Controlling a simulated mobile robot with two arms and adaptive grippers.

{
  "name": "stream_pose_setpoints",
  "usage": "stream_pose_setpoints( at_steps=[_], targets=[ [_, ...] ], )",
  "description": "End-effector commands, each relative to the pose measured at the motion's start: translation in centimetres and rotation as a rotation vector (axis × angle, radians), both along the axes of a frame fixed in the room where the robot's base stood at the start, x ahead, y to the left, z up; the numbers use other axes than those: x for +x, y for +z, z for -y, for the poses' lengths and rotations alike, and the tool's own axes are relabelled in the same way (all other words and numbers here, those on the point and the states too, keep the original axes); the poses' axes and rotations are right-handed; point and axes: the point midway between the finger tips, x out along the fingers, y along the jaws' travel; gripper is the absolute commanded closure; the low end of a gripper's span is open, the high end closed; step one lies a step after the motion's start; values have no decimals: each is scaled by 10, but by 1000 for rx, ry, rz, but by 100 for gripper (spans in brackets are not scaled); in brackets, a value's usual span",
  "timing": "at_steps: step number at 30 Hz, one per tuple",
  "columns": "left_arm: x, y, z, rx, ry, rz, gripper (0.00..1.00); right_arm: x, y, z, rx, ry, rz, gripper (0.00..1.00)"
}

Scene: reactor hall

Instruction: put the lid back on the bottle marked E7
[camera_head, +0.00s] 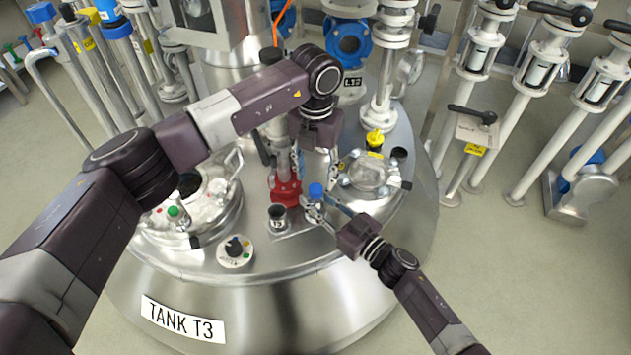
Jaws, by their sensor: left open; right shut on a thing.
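A small bottle with a blue top (316,190) is near the middle of the tank top. Its body is mostly hidden by my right gripper (314,208), which is shut on it from the lower right. I cannot tell from here whether the blue top is seated fully, and no E7 mark is readable. My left gripper (316,166) points down just above and behind the blue top. Its fingers are apart, with nothing seen between them.
A dark open cup (278,216) stands left of the bottle. A red fitting (286,191) is close behind. A round glass port (370,175) is to the right, and a knob panel (235,250) is at the front left. The tank's front rim is clear.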

Motion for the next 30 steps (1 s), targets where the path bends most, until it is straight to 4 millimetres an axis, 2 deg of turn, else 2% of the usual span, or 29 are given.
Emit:
stream_pose_setpoints(
  at_steps=[3,10,15,23,24,30],
  targets=[
    [1,29,0,0,1,4,56,0,0,0,-1,0,-1,100],
    [1,68,0,1,1,3,56,0,0,0,0,0,0,100],
    [0,80,0,0,1,0,56,0,0,0,0,0,0,100],
    [0,81,0,0,1,0,56,0,0,0,0,0,0,100],
    [0,81,0,0,1,0,56,0,0,0,0,0,0,72],
    [0,81,0,0,1,0,56,0,0,0,0,0,0,53]
  ],
)
